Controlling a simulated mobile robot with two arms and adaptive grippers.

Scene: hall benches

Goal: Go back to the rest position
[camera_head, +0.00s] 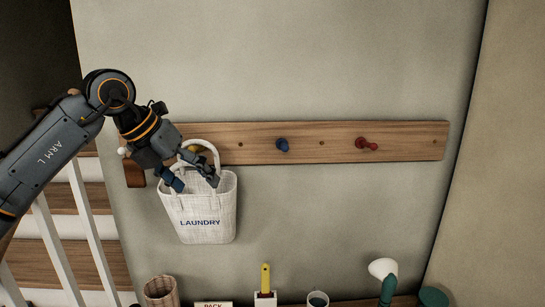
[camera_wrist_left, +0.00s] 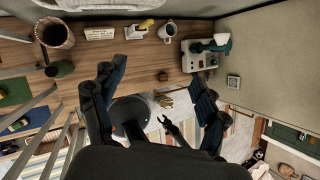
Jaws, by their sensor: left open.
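A white woven laundry bag (camera_head: 200,222) hangs upright against the wall at the left end of the wooden peg rail (camera_head: 415,141). Its handle loops around a yellow peg (camera_head: 193,149), partly hidden by my gripper. My left gripper (camera_head: 193,182) is open in front of the bag's mouth, with its fingers overlapping the handle; I cannot tell whether they touch. In the left wrist view, the open fingers (camera_wrist_left: 158,95) have nothing between them, and a pale bag edge (camera_wrist_left: 82,11) shows at the top. A small dark jawed shape (camera_wrist_left: 176,130) there may be my right gripper.
A blue peg (camera_head: 282,145) and a red peg (camera_head: 367,144) on the rail are bare. Stair railings (camera_head: 88,230) are at left. Wall space right of the bag is clear.

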